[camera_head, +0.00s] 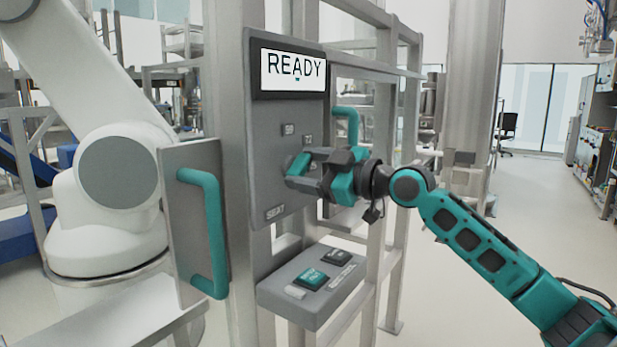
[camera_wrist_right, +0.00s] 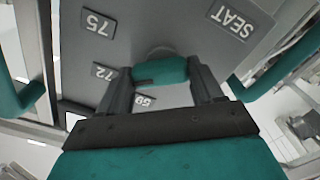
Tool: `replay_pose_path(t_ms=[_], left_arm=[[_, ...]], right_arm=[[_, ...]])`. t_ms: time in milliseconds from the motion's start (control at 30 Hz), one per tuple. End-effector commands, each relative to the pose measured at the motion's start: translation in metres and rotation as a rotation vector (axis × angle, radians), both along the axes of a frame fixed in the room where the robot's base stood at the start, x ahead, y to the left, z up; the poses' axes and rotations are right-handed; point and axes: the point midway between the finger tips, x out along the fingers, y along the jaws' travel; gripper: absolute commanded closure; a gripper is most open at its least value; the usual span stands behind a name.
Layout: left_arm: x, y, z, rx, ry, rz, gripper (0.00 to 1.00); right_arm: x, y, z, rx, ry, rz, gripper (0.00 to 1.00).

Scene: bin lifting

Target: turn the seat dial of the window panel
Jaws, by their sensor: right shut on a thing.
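The window panel (camera_head: 270,120) is a grey upright plate with a screen (camera_head: 293,70) reading "READY" at its top. The fingers hide most of the knob in the head view. My left gripper is not in view.
Teal handles stand left (camera_head: 207,235) and right (camera_head: 348,121) of the panel. A grey box with buttons (camera_head: 325,312) juts out below the panel. A metal frame (camera_head: 385,235) stands behind it. A white robot arm (camera_head: 120,180) is at the left. Open floor lies at the right.

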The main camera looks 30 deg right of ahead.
Motion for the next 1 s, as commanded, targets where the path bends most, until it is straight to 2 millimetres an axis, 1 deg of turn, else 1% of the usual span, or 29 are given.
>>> replay_pose_path(t_ms=[233,700,733,900,1000], left_arm=[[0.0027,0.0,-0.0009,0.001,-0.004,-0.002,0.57],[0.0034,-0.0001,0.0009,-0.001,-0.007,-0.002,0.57],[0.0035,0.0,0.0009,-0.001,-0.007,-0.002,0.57],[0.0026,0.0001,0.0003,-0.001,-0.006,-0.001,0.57],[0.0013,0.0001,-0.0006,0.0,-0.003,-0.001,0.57]], right_arm=[[-0.0001,0.0003,-0.0005,-0.062,-0.024,0.0,0.65],[-0.0002,0.0004,0.0002,-0.073,-0.029,0.002,0.65],[-0.0002,0.0004,0.0002,-0.073,-0.029,0.002,0.32],[-0.0002,0.0004,0.0002,-0.072,-0.029,0.001,0.16],[-0.0001,0.0003,0.0003,-0.072,-0.029,0.001,0.08]])
